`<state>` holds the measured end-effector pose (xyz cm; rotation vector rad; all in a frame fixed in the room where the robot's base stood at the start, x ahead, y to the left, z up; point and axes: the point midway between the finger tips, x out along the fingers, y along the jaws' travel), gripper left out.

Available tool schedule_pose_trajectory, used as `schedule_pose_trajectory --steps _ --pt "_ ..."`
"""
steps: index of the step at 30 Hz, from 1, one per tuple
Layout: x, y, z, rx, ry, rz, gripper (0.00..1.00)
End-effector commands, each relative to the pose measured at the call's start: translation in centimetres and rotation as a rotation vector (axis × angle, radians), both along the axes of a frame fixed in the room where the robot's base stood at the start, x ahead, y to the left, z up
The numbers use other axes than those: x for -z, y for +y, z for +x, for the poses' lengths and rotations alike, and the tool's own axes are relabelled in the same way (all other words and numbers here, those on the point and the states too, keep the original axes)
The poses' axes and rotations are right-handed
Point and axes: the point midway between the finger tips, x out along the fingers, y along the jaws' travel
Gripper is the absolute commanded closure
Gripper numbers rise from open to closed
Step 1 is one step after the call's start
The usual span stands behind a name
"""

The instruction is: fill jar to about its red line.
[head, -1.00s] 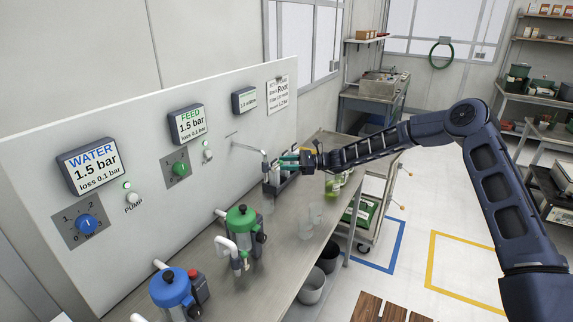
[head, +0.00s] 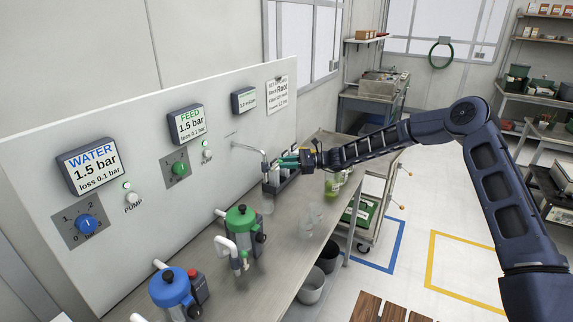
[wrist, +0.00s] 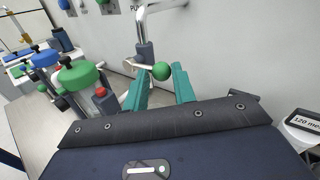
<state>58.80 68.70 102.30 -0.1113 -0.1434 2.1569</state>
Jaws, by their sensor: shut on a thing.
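My gripper (head: 285,160) reaches to the metal tap (head: 249,148) on the wall panel. In the wrist view its teal fingers (wrist: 161,82) are shut around the green ball knob (wrist: 161,71) of the tap handle. The tap's pipe (wrist: 143,25) rises just beyond. A clear jar (head: 267,206) stands on the bench near the dark rack. More clear jars (head: 315,211) stand to the right, and one with green contents (head: 332,189) stands behind them. I cannot make out a red line or fill level on any jar.
A green-topped pump (head: 241,219) and a blue-topped pump (head: 172,287) stand along the bench (head: 283,262). A dark rack (head: 283,182) with bottles sits below my gripper. Grey buckets (head: 312,287) stand below the bench's right edge. A cart (head: 368,225) stands beyond it.

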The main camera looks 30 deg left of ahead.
Motion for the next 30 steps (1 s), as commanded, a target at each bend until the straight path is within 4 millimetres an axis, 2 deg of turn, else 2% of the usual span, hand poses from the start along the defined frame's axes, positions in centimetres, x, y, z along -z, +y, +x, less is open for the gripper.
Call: schedule_pose_trajectory --steps 1,11,21,30 --pt "-0.6 0.3 0.2 0.009 -0.022 0.004 0.96" --pt "-2.4 0.3 -0.1 0.009 -0.269 0.006 0.95" --pt "-4.4 0.4 -1.3 0.007 -0.58 0.007 0.96" --pt "-5.4 0.4 -2.2 0.007 -0.785 0.007 0.96"
